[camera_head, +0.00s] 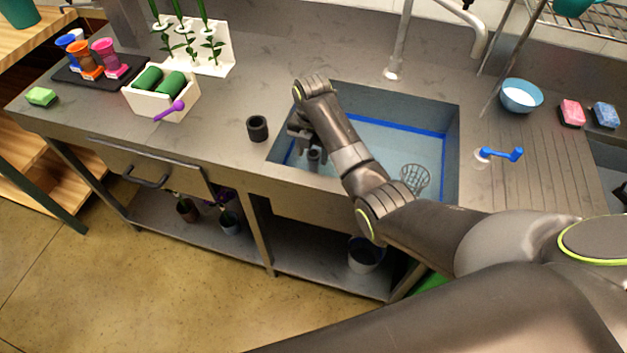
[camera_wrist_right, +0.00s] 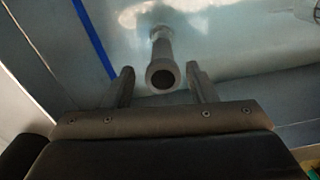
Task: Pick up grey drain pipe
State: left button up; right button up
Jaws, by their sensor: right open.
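The grey drain pipe (camera_head: 314,157) stands in the left part of the sink, partly hidden by my right gripper in the head view. In the right wrist view the pipe (camera_wrist_right: 162,66) shows its round open end towards the camera, between the two fingers. My right gripper (camera_head: 303,140) reaches down into the sink. In its wrist view the gripper (camera_wrist_right: 158,88) is open, with one finger on each side of the pipe end and a visible gap to each. My left gripper is not in view.
The sink (camera_head: 450,150) has a blue line around its inner walls and a wire strainer (camera_head: 415,178) at right. A dark ring (camera_head: 257,129) stands on the counter left of the sink. A faucet (camera_head: 395,60) rises behind; a blue-handled valve (camera_head: 500,154) is at right.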

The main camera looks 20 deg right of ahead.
aim_at(313, 166)
jog(key=shift+s+f, duration=0.1)
jog(key=shift+f, duration=2.9)
jog(key=shift+c, duration=0.3)
grip_shut()
